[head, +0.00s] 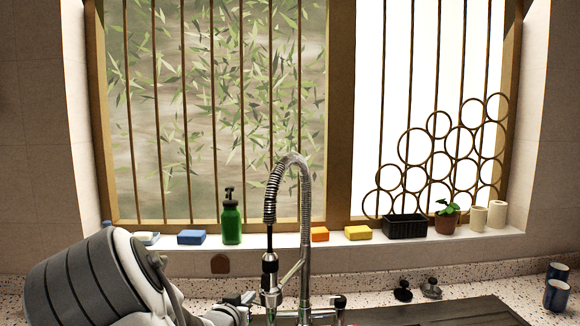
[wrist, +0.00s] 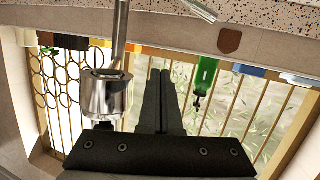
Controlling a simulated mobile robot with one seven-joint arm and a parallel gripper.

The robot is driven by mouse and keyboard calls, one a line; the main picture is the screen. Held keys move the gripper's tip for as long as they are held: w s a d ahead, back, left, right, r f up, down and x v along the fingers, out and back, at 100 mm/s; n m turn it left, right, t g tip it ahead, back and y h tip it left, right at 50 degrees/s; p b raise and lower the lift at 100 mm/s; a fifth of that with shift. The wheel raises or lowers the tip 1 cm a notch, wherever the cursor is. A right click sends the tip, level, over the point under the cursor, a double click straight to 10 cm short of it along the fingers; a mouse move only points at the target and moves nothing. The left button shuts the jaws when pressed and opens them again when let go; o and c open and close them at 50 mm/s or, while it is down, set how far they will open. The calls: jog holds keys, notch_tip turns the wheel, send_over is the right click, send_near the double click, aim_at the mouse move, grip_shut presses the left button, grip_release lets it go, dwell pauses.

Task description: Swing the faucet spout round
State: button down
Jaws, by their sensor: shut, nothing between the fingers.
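The faucet (head: 303,215) is chrome, with a tall spring-wrapped spout arching left and a spray head (head: 270,268) hanging at its end. My gripper (head: 246,298) is low at the left of the spray head in the head view; its fingertips are small and partly lost against the faucet there. In the wrist view, which is upside down, my gripper's two dark fingers (wrist: 159,88) lie together with nothing between them. A chrome cylindrical part of the faucet (wrist: 105,95) is just left of the fingers, with a small gap showing. I cannot tell whether anything touches.
The windowsill behind holds a green bottle (head: 231,222), a blue sponge (head: 192,237), an orange sponge (head: 320,234), a yellow sponge (head: 358,232), a black planter (head: 405,227) and a potted plant (head: 447,218). Blue cups (head: 556,296) stand at the far right. The counter (head: 470,275) right of the faucet is mostly clear.

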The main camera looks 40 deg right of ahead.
aim_at(262, 298)
jog(key=shift+s+d+b, duration=0.85)
jog(key=shift+s+d, duration=0.25)
jog(key=shift+d, duration=0.25)
jog(key=s+d+b, duration=0.2)
jog(key=s+d, duration=0.1)
jog(key=s, duration=0.2)
jog(key=shift+d+b, duration=0.3)
jog(key=shift+d, duration=0.05)
jog(key=shift+s, duration=0.1)
jog(key=s+d+b, duration=0.3)
jog(key=d, duration=0.2)
jog(key=shift+s+d+b, duration=0.15)
jog(key=shift+s+b, duration=0.25)
jog(key=shift+d, duration=0.1)
